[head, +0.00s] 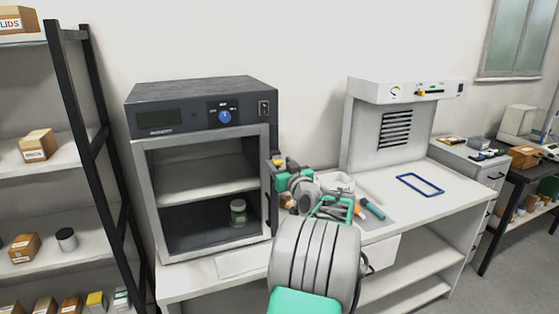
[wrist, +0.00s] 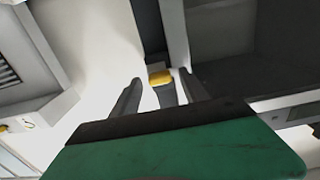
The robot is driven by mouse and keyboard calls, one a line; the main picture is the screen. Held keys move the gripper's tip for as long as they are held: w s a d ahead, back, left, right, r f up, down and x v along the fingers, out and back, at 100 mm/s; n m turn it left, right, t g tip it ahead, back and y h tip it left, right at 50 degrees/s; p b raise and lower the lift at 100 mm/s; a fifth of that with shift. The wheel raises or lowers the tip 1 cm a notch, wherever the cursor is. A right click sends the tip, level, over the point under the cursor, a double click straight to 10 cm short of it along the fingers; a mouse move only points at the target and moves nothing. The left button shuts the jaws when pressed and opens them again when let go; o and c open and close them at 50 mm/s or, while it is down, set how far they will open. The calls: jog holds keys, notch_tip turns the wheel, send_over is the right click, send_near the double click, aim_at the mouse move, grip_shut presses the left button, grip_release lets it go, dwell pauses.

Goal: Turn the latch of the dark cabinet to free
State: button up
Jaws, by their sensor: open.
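The dark cabinet (head: 200,95) stands on the white bench, with a grey front frame, two inner levels and a blue dial on its top panel. A small yellow-tipped latch (head: 279,162) is at the right edge of its front. The yellow piece (wrist: 160,77) also shows in the wrist view, on a dark strip beside the grey frame post. My gripper (wrist: 159,84) is open, with its two grey fingers apart on either side of the yellow piece. I cannot tell whether they touch it. In the head view my gripper and arm partly cover this area.
A white hood unit (head: 405,92), a blue frame (head: 420,185) and a teal-handled tool (head: 373,208) are to the right on the bench. A shelf rack (head: 85,100) with boxes stands close on the left.

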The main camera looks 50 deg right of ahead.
jog(key=shift+w+d, duration=0.1)
jog(key=shift+w, duration=0.15)
jog(key=shift+c, duration=0.4)
grip_shut()
